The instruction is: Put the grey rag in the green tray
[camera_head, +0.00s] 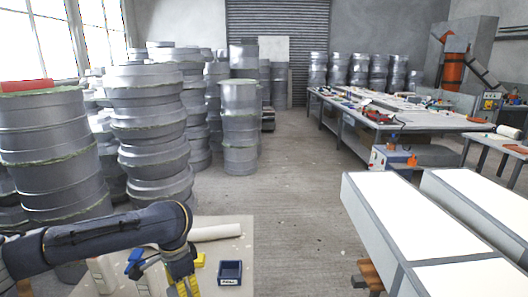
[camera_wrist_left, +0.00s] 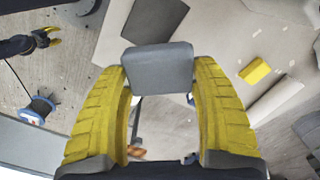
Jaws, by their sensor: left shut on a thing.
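My left gripper (camera_head: 184,285) is low over the pale table at the bottom of the head view. In the left wrist view its yellow fingers (camera_wrist_left: 158,75) are shut on a grey, block-like piece (camera_wrist_left: 158,60), which looks like the folded grey rag. It is held between the fingertips. The head view does not show the piece clearly. I cannot make out a green tray in either view. A small yellow-fingered gripper (camera_wrist_left: 45,38), seemingly my right one, shows at the upper left of the wrist view, too small to read.
On the pale table (camera_head: 232,230) are a dark blue bin (camera_head: 230,272) with a label, a yellow block (camera_head: 200,259), a blue item (camera_head: 133,262) and a white roll (camera_head: 215,232). A dark flat patch (camera_wrist_left: 155,18) lies beyond the fingers. Long white-topped moulds (camera_head: 410,220) stand at right.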

